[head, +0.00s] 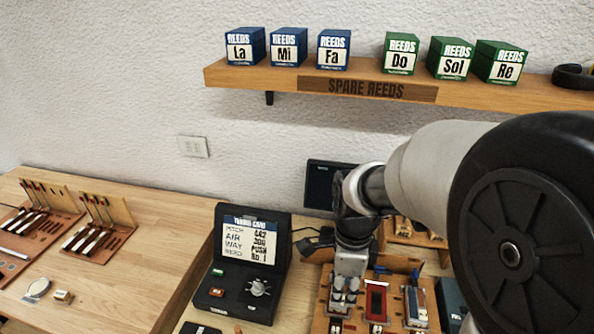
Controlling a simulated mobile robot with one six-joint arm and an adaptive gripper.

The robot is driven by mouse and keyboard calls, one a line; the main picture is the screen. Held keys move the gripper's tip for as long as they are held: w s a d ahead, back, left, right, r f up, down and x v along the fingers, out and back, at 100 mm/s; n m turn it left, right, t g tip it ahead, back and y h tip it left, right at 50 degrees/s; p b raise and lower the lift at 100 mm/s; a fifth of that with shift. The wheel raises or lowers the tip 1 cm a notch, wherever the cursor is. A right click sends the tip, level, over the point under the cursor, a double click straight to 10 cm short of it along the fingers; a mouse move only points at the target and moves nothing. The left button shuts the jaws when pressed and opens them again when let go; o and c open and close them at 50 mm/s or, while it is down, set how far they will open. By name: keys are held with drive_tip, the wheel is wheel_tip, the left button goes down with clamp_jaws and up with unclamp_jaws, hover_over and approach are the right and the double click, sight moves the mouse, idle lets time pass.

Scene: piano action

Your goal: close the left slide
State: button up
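A wooden board (322,318) on the bench holds a row of slide-like parts. A red-framed part (376,300) sits in the middle and a grey and blue one (415,304) sits to its right. My gripper (343,298) points down over the left end of the board. It covers most of whatever sits there, so I cannot make out the left slide or how far it stands open. The fingers are small and dark against the board. I cannot tell whether they are apart, or whether they touch anything.
A black box with a tuning card (248,243) and a knob stands left of the board. Above, a shelf (240,81) carries blue and green reed boxes. Wooden key assemblies (98,226) stand far left. Bare bench (140,262) lies between. My arm hides the right side.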

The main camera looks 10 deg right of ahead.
drive_tip(key=b, duration=0.6)
approach(336, 328)
drive_tip(key=shift+m, duration=0.4)
wheel_tip(336, 328, down, 9)
drive_tip(key=shift+w+r, duration=0.1)
drive_tip(key=shift+c, duration=0.4)
clamp_jaws()
